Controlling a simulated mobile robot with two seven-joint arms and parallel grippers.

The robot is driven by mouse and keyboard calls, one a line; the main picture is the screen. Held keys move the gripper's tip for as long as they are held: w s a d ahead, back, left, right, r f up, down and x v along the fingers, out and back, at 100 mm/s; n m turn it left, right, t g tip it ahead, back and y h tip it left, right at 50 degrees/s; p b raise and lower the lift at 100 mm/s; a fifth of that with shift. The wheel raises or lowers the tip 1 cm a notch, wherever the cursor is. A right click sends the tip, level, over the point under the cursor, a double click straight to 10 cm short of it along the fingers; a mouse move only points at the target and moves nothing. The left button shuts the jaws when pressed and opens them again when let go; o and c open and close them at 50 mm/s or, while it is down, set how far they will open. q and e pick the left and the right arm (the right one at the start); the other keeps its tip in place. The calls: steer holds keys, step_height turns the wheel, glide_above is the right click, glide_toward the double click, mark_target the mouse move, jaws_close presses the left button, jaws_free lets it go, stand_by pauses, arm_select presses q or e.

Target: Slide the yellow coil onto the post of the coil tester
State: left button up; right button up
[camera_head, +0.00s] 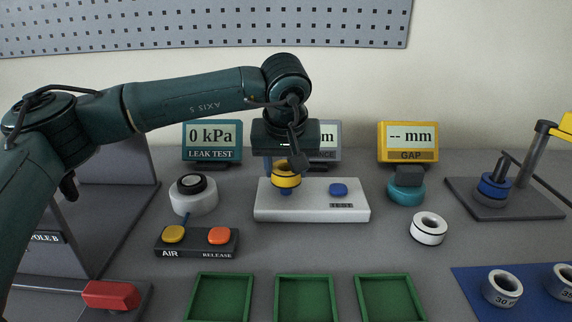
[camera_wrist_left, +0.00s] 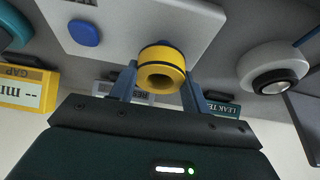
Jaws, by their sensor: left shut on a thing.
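The yellow coil (camera_head: 287,181), a ring with a dark band, is between the fingers of my left gripper (camera_head: 285,166), which is shut on it. The coil is over the left part of the white coil tester (camera_head: 312,212), which has a blue button (camera_head: 339,190). A short blue part shows just below the coil; the post itself is mostly hidden. In the left wrist view the coil (camera_wrist_left: 165,55) sits between both fingers with its open hole facing the camera. I cannot tell whether the post is inside it. My right gripper is not in view.
A white round leak-test fixture (camera_head: 194,200) stands left, behind the AIR/RELEASE button box (camera_head: 197,243). A teal gap gauge (camera_head: 406,190) and a loose white ring (camera_head: 429,229) are to the right. Green trays (camera_head: 305,279) line the front. A display partly hides behind my gripper.

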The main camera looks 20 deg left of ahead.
mark_target(287, 194)
arm_select(q)
steer(key=shift+f, duration=0.15)
steer(key=shift+f+b, duration=0.9)
steer(key=shift+f, duration=0.3)
steer(key=shift+f, duration=0.55)
stand_by(0.6)
steer(key=shift+r, duration=0.1)
steer(key=shift+s+r+p, duration=0.1)
steer(key=shift+r+p, duration=0.2)
steer(key=shift+r, duration=0.25)
steer(key=shift+r, duration=0.1)
steer(key=shift+r, duration=0.15)
stand_by(0.4)
steer(key=shift+f, duration=0.4)
steer(key=shift+r, duration=0.15)
stand_by(0.3)
